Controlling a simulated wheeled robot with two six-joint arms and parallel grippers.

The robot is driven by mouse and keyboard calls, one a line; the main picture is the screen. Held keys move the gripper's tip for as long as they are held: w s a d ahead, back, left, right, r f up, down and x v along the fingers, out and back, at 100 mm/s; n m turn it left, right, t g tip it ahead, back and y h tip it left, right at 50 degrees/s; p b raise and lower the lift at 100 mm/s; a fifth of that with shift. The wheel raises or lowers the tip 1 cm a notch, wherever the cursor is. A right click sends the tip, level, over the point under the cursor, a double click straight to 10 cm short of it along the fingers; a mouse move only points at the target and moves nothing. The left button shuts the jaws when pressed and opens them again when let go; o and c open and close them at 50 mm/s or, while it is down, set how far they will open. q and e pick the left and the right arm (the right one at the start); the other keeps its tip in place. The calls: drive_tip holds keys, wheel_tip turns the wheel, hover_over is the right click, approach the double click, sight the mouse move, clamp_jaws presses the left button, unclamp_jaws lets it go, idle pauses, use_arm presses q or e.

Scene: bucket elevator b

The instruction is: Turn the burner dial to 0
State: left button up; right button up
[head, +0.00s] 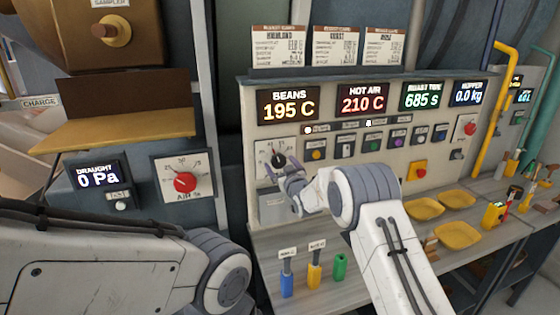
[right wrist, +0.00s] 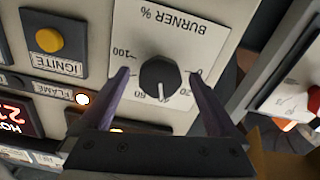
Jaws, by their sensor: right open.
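The burner dial is a black round knob (right wrist: 159,76) on a white plate marked BURNER %, upside down in the right wrist view. Its white pointer line points at about the 40 mark. The dial also shows in the head view (head: 278,159) on the console's left part, partly hidden by my gripper. My right gripper (head: 281,176) is open in front of the dial. In the right wrist view its two purple fingers stand on either side of the knob, with gaps visible. My left arm is in the head view, but its gripper is not.
The yellow IGNITE button (right wrist: 48,40) and lit FLAME lamp (right wrist: 82,99) are beside the dial plate. An AIR % dial (head: 185,181) is on a panel to the left. Yellow trays (head: 457,235) and coloured handled tools (head: 314,272) are on the counter (head: 345,290).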

drive_tip(key=shift+w+a, duration=0.15)
drive_tip(key=shift+w, duration=0.2)
drive_tip(key=c, duration=1.4)
drive_tip(key=shift+o, duration=0.2)
drive_tip(key=n+b, duration=0.2)
drive_tip(key=b, duration=0.2)
drive_tip(key=n+b, duration=0.2)
drive_tip(key=b, duration=0.2)
drive_tip(key=n+b, duration=0.2)
drive_tip(key=b, duration=0.2)
drive_tip(key=shift+f, duration=0.4)
drive_tip(key=n+b, duration=0.2)
drive_tip(key=b, duration=0.1)
drive_tip(key=n+b, duration=0.2)
drive_tip(key=b, duration=0.1)
drive_tip(key=n+b, duration=0.3)
drive_tip(key=shift+r, duration=0.25)
drive_tip(key=shift+r+n+b, duration=0.2)
drive_tip(key=shift+n+b, duration=1.15)
drive_tip(key=shift+n, duration=0.15)
drive_tip(key=o, duration=1.4)
drive_tip(key=shift+c, duration=0.2)
